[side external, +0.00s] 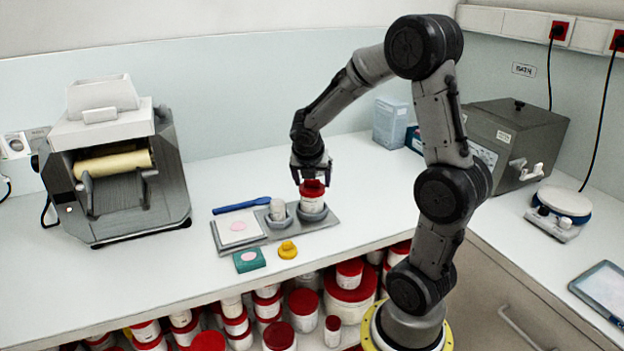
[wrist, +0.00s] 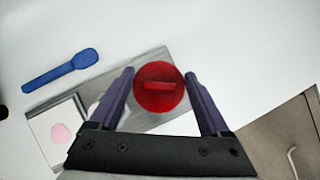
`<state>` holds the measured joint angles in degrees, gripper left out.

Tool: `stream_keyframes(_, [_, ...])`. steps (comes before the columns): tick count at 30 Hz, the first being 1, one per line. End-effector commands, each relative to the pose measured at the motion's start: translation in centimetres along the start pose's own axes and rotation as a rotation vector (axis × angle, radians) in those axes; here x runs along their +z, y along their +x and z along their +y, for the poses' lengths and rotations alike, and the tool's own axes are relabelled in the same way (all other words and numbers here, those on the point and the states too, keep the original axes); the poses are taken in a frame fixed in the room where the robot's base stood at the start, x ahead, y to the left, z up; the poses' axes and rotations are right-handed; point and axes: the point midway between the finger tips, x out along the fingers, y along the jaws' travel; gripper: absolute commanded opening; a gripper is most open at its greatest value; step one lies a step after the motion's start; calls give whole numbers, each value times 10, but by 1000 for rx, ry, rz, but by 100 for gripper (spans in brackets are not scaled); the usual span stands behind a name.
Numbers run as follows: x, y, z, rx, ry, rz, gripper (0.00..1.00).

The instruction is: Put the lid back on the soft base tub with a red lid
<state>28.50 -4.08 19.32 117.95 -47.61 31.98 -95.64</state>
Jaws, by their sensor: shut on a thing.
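The soft base tub (side external: 312,203) is white with a label and stands in a grey round holder on the metal tray. The red lid (side external: 312,187) is at the top of the tub, directly under my gripper (side external: 310,179). In the wrist view the red lid (wrist: 159,88) shows as a round disc with a raised bar across it, between my gripper's two fingers (wrist: 160,80). My gripper points down and is shut on the lid. The fingers partly hide the lid's edge in the side view, so I cannot tell whether it is seated on the rim.
On the metal tray (side external: 262,240) are a white pot (side external: 277,209) in a second holder and a white square with a pink patch (side external: 238,226). A blue spatula (side external: 241,206) lies behind. A teal block (side external: 249,260) and yellow piece (side external: 288,250) lie in front. The roller mill (side external: 112,165) stands left.

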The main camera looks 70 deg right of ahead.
Motion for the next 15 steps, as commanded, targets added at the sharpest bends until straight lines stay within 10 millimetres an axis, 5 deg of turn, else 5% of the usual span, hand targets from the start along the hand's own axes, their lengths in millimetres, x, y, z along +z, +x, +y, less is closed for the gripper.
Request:
stream_keyframes(10, [0,0,0,0,0,-1,30])
stream_keyframes(11, [0,0,0,1,0,-1,86])
stream_keyframes(13, [0,0,0,0,0,-1,99])
stream_keyframes(15, [0,0,0,0,0,-1,100])
